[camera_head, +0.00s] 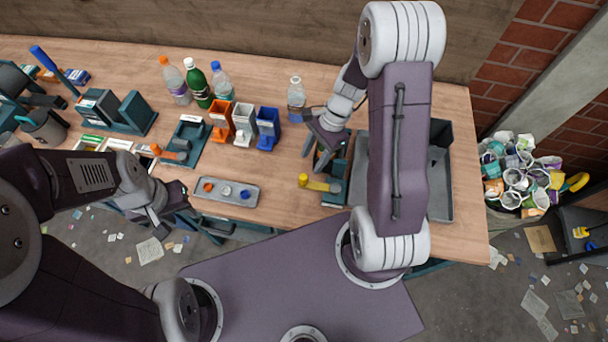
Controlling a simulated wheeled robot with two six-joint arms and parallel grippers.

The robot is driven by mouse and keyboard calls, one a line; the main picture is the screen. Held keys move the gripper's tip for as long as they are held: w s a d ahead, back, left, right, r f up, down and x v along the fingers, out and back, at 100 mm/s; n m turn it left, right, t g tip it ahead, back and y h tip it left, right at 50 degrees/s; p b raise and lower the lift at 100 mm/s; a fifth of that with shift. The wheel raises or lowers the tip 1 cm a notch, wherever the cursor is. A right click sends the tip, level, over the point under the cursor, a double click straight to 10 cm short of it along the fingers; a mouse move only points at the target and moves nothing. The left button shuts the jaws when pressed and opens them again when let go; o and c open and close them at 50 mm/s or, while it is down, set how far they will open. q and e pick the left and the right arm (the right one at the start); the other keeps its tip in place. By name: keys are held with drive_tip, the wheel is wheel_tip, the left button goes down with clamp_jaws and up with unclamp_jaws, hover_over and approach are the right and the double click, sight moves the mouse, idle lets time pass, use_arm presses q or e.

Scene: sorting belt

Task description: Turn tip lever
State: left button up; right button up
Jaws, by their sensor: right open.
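A yellow-knobbed lever (318,184) lies roughly level on a small teal mount (336,194) near the table's front edge. An orange-handled lever (170,153) sits on a teal base (188,139) further left. I cannot tell which one is the tip lever. My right gripper (313,158) is open and empty, just above and behind the yellow-knobbed lever, apart from it as far as I can see. My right arm hides part of the area to its right. My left gripper (170,220) is at the table's front edge, below the orange lever; its fingers are unclear.
A grey tray (227,203) with several caps lies between the grippers. Orange, white and blue bins (268,128) and bottles (197,85) stand behind. A larger grey tray (441,205) is partly behind my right arm. A full waste basket (520,173) stands off the table's right end.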

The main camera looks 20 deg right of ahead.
sight(305, 175)
drive_tip(key=x, duration=0.9)
drive_tip(key=shift+s+b, duration=0.15)
drive_tip(key=shift+b, duration=0.25)
clamp_jaws()
drive_tip(key=shift+r, duration=0.1)
idle(0.8)
